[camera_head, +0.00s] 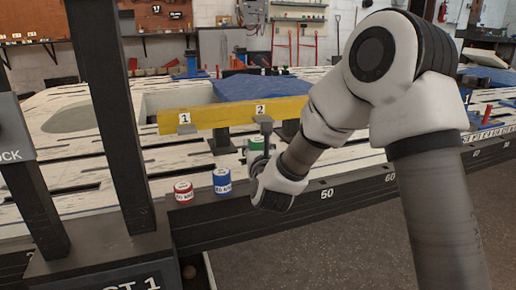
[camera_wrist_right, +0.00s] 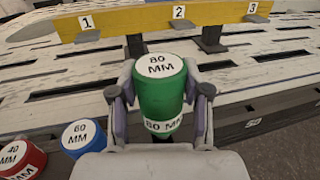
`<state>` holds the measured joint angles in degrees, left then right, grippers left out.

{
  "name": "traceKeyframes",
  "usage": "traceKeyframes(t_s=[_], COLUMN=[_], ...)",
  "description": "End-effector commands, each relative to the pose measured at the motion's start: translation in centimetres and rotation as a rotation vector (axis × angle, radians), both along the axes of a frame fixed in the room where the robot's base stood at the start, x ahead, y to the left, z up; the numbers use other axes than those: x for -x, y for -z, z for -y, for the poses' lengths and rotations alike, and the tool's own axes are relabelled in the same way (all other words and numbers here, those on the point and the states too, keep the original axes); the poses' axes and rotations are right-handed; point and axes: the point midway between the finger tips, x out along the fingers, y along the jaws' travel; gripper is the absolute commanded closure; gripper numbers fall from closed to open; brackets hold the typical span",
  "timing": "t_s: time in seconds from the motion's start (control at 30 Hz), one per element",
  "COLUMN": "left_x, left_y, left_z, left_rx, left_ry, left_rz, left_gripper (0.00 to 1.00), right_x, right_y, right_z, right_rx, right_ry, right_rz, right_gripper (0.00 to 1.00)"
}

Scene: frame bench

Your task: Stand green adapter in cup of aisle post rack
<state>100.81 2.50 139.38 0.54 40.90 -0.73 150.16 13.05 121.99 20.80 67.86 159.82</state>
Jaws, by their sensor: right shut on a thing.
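The green adapter (camera_head: 256,143) is a short cylinder with a white top marked 80 MM. In the right wrist view the green adapter (camera_wrist_right: 161,95) stands between the two fingers of my right gripper (camera_wrist_right: 160,82), which is shut on it. In the head view my right gripper (camera_head: 258,161) is just in front of the yellow beam, partly hidden by its own wrist. I cannot tell from these views which part is the aisle post rack or its cup. My left gripper is not in view.
A red adapter (camera_head: 183,191) and a blue adapter (camera_head: 222,181) stand on the bench's dark front rail. A yellow beam (camera_head: 222,117) with numbered tags lies behind. Black upright posts (camera_head: 108,80) rise at the left. Dark floor (camera_head: 310,245) is open in front.

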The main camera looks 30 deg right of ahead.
Motion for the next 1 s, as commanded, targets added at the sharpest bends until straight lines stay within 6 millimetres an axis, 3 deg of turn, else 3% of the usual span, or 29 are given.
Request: traceKeyframes(t_s=[1.0], left_x=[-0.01], left_y=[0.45], left_z=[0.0], left_rx=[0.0], left_ry=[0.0], left_rz=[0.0], left_gripper=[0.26], right_x=[-0.01], right_y=[-0.15], right_z=[0.0], right_rx=[0.0], right_ry=[0.0], right_rz=[0.003], right_gripper=[1.0])
